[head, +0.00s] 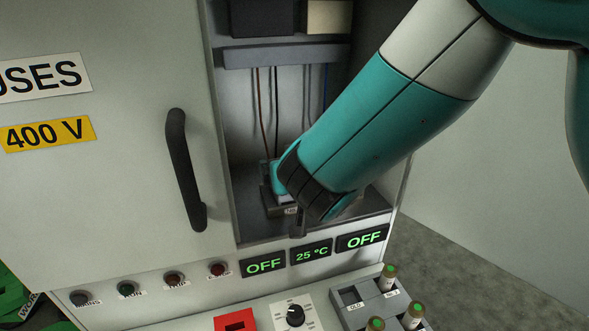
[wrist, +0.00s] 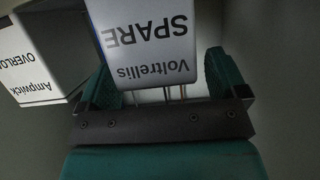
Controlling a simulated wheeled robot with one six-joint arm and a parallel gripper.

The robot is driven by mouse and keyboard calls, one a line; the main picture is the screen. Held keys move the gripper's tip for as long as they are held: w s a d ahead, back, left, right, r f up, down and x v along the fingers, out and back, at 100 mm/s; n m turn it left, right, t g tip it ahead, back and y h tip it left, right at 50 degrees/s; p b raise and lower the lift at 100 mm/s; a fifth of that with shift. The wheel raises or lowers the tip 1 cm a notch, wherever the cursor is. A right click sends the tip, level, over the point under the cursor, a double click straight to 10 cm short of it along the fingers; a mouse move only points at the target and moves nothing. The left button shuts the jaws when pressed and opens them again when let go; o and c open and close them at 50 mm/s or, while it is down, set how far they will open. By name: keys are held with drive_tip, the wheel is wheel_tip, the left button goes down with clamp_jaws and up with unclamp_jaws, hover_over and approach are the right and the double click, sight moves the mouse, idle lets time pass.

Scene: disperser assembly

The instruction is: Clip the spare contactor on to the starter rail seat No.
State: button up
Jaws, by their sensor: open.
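The spare contactor (wrist: 150,45), a pale block marked "Voltrellis SPARE", shows upside down in the wrist view. It sits between the two teal fingers of my gripper (wrist: 165,72), with a narrow gap visible at the right finger. The gripper is open around it. In the head view my gripper reaches inside the open cabinet, low down, and my wrist hides most of the contactor. I cannot tell whether the contactor is clipped on a seat; the rail seat is not clearly seen.
An Ampwick overload block (wrist: 40,60) stands close beside the left finger. Wires hang from a grey bar (head: 280,56) at the cabinet's back. The cabinet door (head: 110,190) with a black handle (head: 185,170) is at the left. A grey tray (head: 372,306) holds green-topped parts in front.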

drive_tip(key=b+v, duration=0.2)
drive_tip(key=v, duration=1.5)
drive_tip(key=shift+b, duration=0.4)
drive_tip(key=shift+s+r, duration=0.1)
